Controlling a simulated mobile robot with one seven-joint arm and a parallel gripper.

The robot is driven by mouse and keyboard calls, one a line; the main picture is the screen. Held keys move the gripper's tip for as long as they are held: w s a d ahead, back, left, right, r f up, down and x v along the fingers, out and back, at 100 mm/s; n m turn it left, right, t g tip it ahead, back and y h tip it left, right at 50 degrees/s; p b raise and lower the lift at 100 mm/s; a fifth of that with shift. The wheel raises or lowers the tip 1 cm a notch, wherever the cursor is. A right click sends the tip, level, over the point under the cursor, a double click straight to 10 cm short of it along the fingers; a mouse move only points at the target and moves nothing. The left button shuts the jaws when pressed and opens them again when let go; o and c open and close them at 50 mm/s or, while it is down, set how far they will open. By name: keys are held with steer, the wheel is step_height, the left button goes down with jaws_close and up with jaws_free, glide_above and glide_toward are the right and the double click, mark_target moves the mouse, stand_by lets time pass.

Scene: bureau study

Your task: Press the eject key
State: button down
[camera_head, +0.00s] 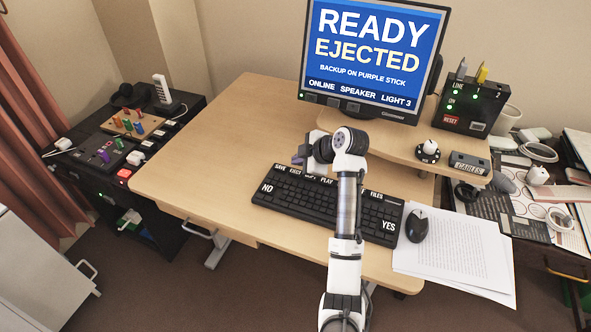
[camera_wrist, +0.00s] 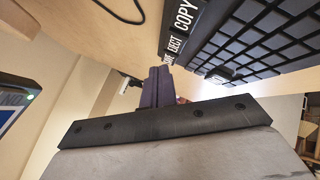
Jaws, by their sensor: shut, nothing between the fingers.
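A black keyboard (camera_head: 325,205) lies on the wooden desk, with labelled keys along its far edge. The eject key (camera_head: 295,172) is the second from the left, beside SAVE; it also shows in the wrist view (camera_wrist: 175,44). My gripper (camera_head: 298,160) is over the far left part of the keyboard, close to the eject key. In the wrist view its dark purple fingers (camera_wrist: 157,75) are together and empty, just beside the SAVE and EJECT labels. I cannot tell whether they touch a key. The monitor (camera_head: 366,60) reads "READY" and "EJECTED".
A mouse (camera_head: 417,225) and papers (camera_head: 455,255) lie right of the keyboard. A raised shelf (camera_head: 400,135) behind it carries the monitor and a black box (camera_head: 472,104). A dark side table (camera_head: 95,160) with switches stands left. The desk's left part is clear.

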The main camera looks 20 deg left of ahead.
mark_target(299, 174)
steer(key=shift+r+p, duration=0.95)
steer(key=shift+r, duration=0.9)
